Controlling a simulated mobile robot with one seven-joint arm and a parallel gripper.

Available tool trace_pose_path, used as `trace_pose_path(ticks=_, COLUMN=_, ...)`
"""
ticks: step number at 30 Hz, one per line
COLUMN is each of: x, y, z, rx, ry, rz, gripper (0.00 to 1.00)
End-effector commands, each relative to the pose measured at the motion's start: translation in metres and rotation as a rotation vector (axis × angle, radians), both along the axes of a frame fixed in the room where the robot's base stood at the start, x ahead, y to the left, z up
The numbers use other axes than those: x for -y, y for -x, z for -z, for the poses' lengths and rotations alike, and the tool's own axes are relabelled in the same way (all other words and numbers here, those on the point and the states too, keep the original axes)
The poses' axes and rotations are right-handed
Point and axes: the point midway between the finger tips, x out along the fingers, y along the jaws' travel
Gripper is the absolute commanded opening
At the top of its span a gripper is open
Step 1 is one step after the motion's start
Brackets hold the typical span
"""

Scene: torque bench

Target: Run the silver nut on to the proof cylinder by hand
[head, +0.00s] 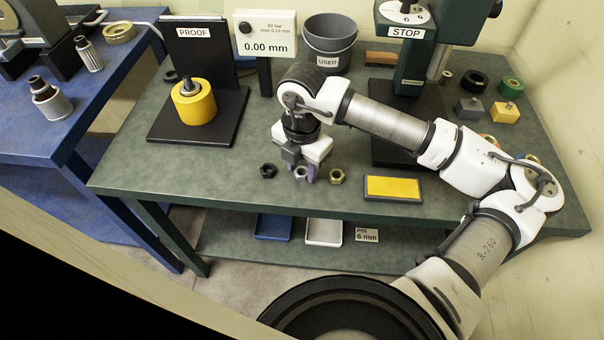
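The proof cylinder (196,108) is a yellow drum with a dark stud on top. It stands on the black base of the stand marked PROOF, at the back left of the green bench. The silver nut (301,173) lies near the front edge of the bench, between a black nut (268,171) and a brass nut (337,177). My gripper (302,174) points down over the silver nut, with a fingertip to each side of it. The fingers partly hide the nut, and I cannot tell whether they touch it.
A gauge (266,38) reads 0.00 mm behind my arm. A grey bucket marked USED (329,45) stands at the back. A yellow-topped pad (394,188) lies right of the nuts. A green press marked STOP (405,60) stands behind my arm. Bench between nuts and stand is clear.

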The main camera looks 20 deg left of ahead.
Motion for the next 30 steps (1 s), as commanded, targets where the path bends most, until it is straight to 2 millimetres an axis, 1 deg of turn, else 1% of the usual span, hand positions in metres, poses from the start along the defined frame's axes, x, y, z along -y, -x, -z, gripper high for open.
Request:
trace_pose_path(ticks=2, x=0.0, y=0.0, z=-0.001, rx=0.0, ry=0.0, rz=0.0, gripper=0.37)
trace_pose_path(ticks=9, x=0.0, y=0.0, z=-0.001, rx=0.0, ry=0.0, rz=0.0, gripper=0.06)
trace_pose_path(ticks=14, x=0.0, y=0.0, z=-0.005, rx=0.001, ry=0.0, rz=0.0, gripper=0.05)
trace_pose_path(ticks=17, x=0.0, y=0.0, z=-0.016, rx=0.002, ry=0.0, rz=0.0, gripper=0.05)
trace_pose_path(ticks=21, x=0.0, y=0.0, z=-0.037, rx=0.002, ry=0.0, rz=-0.001, gripper=0.05)
trace_pose_path(ticks=24, x=0.0, y=0.0, z=-0.049, rx=0.002, ry=0.0, rz=0.0, gripper=0.05)
trace_pose_path(ticks=30, x=0.0, y=0.0, z=-0.051, rx=-0.001, ry=0.0, rz=0.0, gripper=0.05)
